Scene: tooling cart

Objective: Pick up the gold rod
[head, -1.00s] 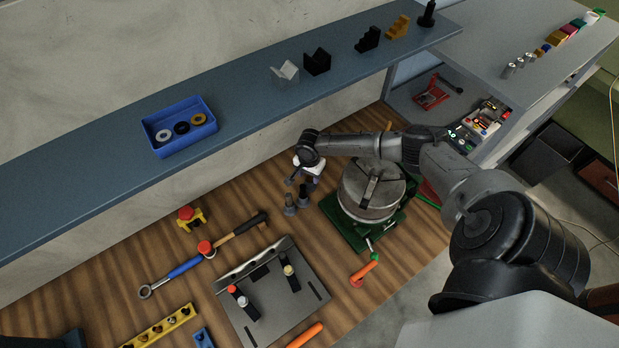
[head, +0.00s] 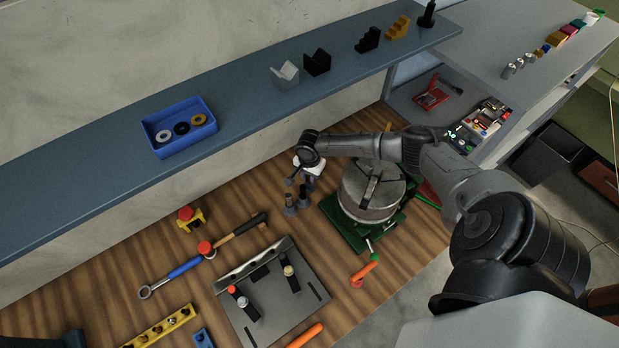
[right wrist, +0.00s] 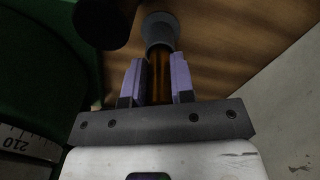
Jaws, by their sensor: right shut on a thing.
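The gold rod (right wrist: 160,75) shows in the right wrist view as a brown-gold shaft between the two purple-grey finger pads. My right gripper (right wrist: 157,82) is shut on it. The rod's far end meets a round grey holder (right wrist: 160,30) on the wooden surface; I cannot tell how deep it sits. In the head view my right gripper (head: 301,185) points down beside the small grey posts (head: 290,203), left of the green-based rotary table. The rod itself cannot be made out there. My left gripper is not in view.
The rotary table (head: 370,195) stands close on the right of the gripper. A blue shelf (head: 250,105) with a blue tray (head: 205,130) runs behind it. A hammer (head: 242,227), a wrench (head: 180,270) and a grey fixture plate (head: 270,315) lie in front.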

